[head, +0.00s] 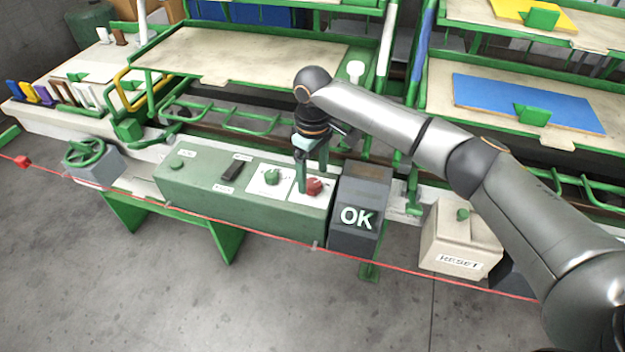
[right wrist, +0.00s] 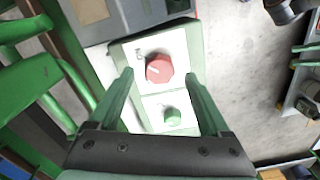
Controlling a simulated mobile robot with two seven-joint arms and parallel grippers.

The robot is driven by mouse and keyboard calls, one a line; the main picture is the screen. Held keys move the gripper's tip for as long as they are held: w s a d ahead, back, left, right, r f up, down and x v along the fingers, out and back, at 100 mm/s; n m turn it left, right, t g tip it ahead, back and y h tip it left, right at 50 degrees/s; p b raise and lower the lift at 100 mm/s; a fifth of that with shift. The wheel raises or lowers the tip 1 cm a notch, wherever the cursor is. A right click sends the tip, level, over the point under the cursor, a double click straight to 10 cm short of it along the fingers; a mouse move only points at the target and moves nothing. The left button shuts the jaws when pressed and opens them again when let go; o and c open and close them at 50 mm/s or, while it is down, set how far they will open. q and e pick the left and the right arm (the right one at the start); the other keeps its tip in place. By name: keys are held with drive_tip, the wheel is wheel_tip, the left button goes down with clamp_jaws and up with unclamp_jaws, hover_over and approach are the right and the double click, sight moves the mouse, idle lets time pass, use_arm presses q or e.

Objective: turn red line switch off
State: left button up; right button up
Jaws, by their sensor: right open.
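The red switch (head: 314,186) is a rotary knob on a white plate at the right end of the green control box (head: 205,190). In the right wrist view the red knob (right wrist: 159,68) has a pale pointer mark, and its plate lettering is too small to read. My right gripper (head: 311,172) points down over the red knob. Its fingers are open and stand apart on either side of the knob's plate, with nothing between them. Whether a fingertip touches the knob cannot be told. My left gripper is in neither view.
A green knob (head: 272,177) sits on the white plate beside the red one. A dark OK box (head: 359,205) stands close on the right, and a RESET box (head: 461,237) farther right. A red cord (head: 255,232) runs along the front. Racks with trays rise behind.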

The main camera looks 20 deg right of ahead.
sight(313, 186)
drive_tip(key=shift+f, duration=1.3)
drive_tip(key=shift+c, duration=0.3)
clamp_jaws()
